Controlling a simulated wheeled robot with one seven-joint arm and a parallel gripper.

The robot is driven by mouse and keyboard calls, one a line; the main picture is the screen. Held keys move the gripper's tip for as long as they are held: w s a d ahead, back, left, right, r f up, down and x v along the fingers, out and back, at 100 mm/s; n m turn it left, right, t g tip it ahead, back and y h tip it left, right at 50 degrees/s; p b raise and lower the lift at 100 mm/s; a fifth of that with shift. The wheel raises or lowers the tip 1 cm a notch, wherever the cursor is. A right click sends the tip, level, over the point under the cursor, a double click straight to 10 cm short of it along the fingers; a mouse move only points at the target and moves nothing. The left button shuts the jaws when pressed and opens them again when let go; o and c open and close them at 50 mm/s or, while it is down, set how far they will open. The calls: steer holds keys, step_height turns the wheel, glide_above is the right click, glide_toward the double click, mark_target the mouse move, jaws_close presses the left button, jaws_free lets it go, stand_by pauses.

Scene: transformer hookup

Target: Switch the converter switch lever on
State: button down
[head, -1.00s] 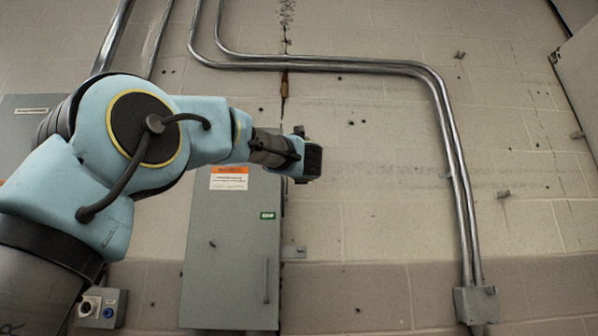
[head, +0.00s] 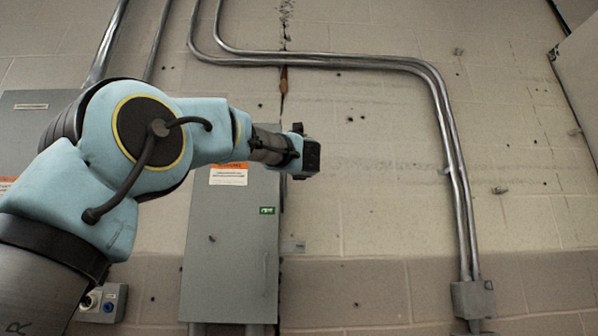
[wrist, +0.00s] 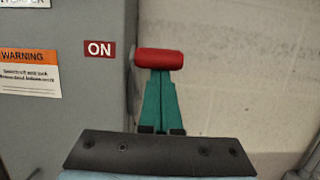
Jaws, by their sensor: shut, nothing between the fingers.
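The lever's red handle (wrist: 158,59) shows in the wrist view, beside the right edge of the grey converter cabinet (wrist: 65,130). A red ON label (wrist: 98,49) is on the cabinet to its left. My gripper (wrist: 159,74) has its two teal fingers shut together, with nothing between them. The fingertips are just below the red handle in the picture; I cannot tell whether they touch it. The lever's shaft is hidden. In the head view my gripper (head: 310,158) is by the upper right side of the cabinet (head: 230,260), and the lever cannot be made out.
A green label (head: 267,210) is on the cabinet front. An orange warning label (head: 229,174) is above it. Metal conduits (head: 455,170) run down the wall at right to a small box (head: 473,299). The wall between cabinet and conduits is mostly bare.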

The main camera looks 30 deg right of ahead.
step_height(320, 180, down, 4)
steer(key=b, duration=0.3)
steer(key=s+a+r, duration=0.3)
steer(key=s+r, duration=0.1)
steer(key=s, duration=0.4)
steer(key=shift+s+a+r, duration=0.15)
steer(key=shift+a+r, duration=0.15)
steer(key=shift+r, duration=0.1)
